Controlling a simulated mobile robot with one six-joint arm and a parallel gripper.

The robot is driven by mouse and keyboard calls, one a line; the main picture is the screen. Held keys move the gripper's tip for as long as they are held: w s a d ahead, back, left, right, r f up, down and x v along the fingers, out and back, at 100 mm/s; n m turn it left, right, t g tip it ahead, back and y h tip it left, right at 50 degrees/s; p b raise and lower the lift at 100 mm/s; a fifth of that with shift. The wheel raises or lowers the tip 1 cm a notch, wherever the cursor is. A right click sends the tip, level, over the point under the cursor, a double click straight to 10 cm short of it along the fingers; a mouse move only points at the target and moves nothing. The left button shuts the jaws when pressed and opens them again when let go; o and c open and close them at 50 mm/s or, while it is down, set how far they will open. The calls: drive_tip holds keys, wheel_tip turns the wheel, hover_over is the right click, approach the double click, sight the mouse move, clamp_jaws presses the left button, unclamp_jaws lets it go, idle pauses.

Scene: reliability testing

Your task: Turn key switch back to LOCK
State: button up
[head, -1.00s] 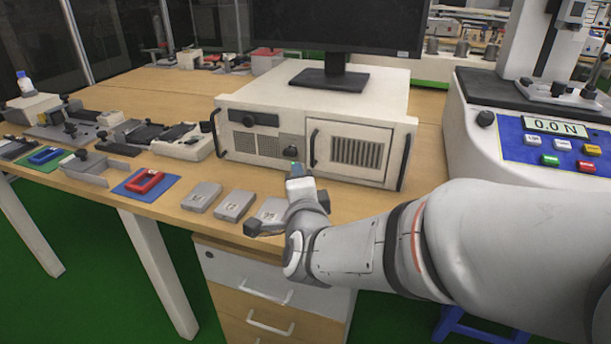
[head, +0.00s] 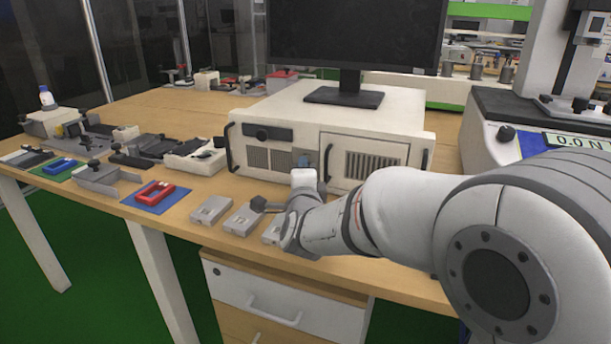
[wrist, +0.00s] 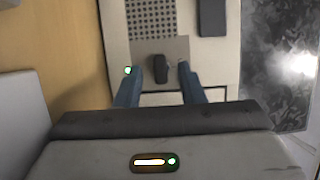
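The black key switch (wrist: 160,68) sits on a grey square plate on the white computer case's front panel (wrist: 115,50), seen in the wrist view. Its bar runs roughly along the gripper's pointing direction in that picture. My gripper (wrist: 161,74) is open, with one blue finger on each side of the key and visible gaps between. I cannot tell how deep the fingertips reach around it. In the head view, my gripper (head: 304,164) is at the front of the white case (head: 395,112) and hides the key switch. The LOCK marking cannot be read.
A monitor (head: 355,35) stands on the case. Several grey boxes (head: 211,210) lie on the table in front of it, close under my wrist. A red part on a blue mat (head: 147,199) lies left. A force tester (head: 500,150) stands right.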

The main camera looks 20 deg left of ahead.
drive_tip(key=shift+w, duration=0.3)
drive_tip(key=shift+c, duration=0.4)
